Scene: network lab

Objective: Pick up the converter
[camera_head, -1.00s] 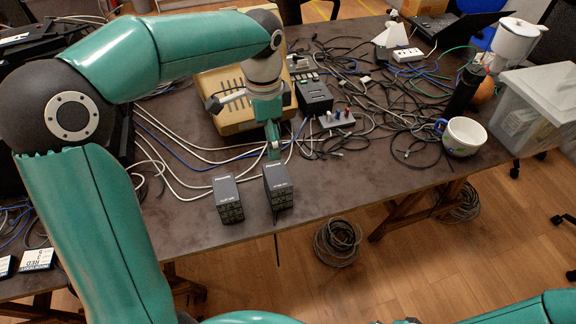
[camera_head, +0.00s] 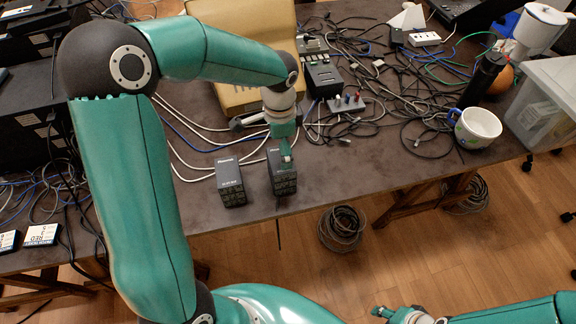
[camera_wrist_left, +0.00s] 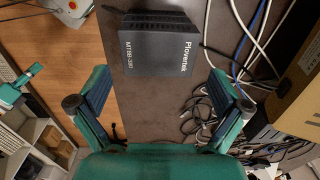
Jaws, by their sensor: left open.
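Two small black converter boxes stand side by side near the table's front edge, a left one (camera_head: 230,184) and a right one (camera_head: 282,176). My left gripper (camera_head: 286,150) is over the right box and partly covers its top in the head view. In the left wrist view the left gripper (camera_wrist_left: 160,92) is open and empty. A black box with white lettering, "Plovertek" (camera_wrist_left: 158,48), lies ahead of the gap between its fingers. It is not visibly touched. My right gripper (camera_head: 392,314) shows at the bottom edge of the head view, away from the table; its jaws are too small to read.
Cables lie tangled behind and right of the boxes. A beige device (camera_head: 240,60) stands behind my left gripper. A mug (camera_head: 476,128) stands at the right, beside a clear plastic bin (camera_head: 545,105). The table front right of the boxes is mostly bare.

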